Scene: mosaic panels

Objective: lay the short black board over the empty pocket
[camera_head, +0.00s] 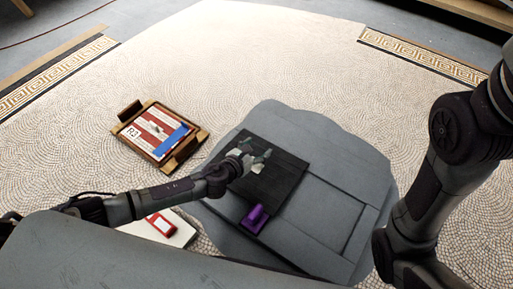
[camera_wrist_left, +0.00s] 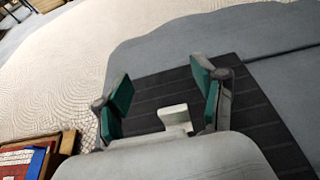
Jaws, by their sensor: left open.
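A black board (camera_head: 286,180) with faint stripes lies flat on the grey surface in the head view. It also shows in the left wrist view (camera_wrist_left: 255,112). My left gripper (camera_head: 256,154) is over the board's far left part. In the left wrist view my left gripper (camera_wrist_left: 163,90) has its green-padded fingers spread wide. A small pale block (camera_wrist_left: 173,115) shows between and below the fingers; I cannot tell whether it is fixed to the board. No empty pocket can be made out clearly; the board may cover part of the grey panel. My right gripper is out of view.
A purple block (camera_head: 255,218) stands at the board's near edge. A wooden tray (camera_head: 186,152) with red and white stripes, a blue strip and an R3 label is at the left. A white and red case (camera_head: 160,229) lies nearer. Grey panels (camera_head: 325,213) right of the board are bare.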

